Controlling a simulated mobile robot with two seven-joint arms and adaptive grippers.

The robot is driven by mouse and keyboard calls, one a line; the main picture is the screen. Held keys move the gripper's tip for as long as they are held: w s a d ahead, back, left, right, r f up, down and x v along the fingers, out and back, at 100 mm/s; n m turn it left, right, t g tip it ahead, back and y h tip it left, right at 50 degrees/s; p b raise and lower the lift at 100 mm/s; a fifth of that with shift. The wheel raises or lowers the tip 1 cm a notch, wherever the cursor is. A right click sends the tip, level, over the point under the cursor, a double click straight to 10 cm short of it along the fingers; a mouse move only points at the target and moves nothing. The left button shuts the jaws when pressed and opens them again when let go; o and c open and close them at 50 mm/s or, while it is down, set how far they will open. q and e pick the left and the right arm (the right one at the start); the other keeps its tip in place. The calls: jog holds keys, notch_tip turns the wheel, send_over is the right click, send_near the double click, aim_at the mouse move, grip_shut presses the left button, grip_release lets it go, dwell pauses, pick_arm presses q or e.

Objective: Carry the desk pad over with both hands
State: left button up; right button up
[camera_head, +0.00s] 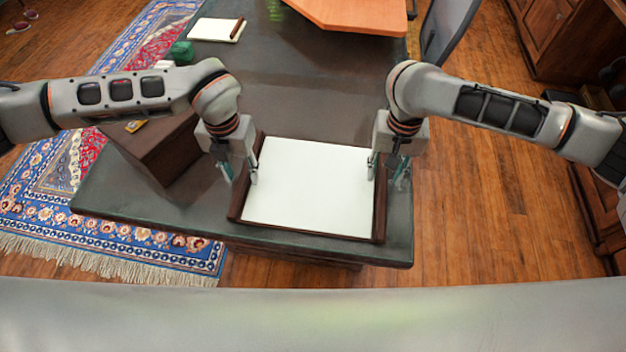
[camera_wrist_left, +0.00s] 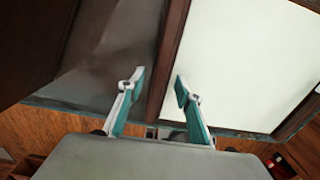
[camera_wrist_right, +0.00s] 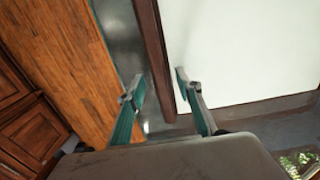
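The desk pad (camera_head: 308,190) is a white sheet with dark brown wooden side strips, lying at the near end of the dark table (camera_head: 310,75). My left gripper (camera_head: 240,178) is at its left strip; in the left wrist view the open fingers (camera_wrist_left: 158,90) stand on either side of the strip (camera_wrist_left: 172,50). My right gripper (camera_head: 387,178) is at the right strip; in the right wrist view its open fingers (camera_wrist_right: 160,88) straddle that strip (camera_wrist_right: 153,50). Gaps show between fingers and strips in both wrist views. How deep the fingertips reach is unclear.
A dark brown box (camera_head: 160,148) stands on the table left of the pad. A smaller white pad (camera_head: 216,29) and a green object (camera_head: 181,52) lie at the far left. An orange-brown board (camera_head: 355,12) is at the far end. The tabletop beyond the pad is clear.

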pick_arm(q)
jog(key=shift+f, duration=0.5)
pick_arm(e)
jog(key=shift+f, duration=0.5)
pick_arm(q)
grip_shut()
pick_arm(e)
grip_shut()
pick_arm(q)
jog(key=shift+r, duration=0.1)
pick_arm(e)
jog(key=shift+r, duration=0.1)
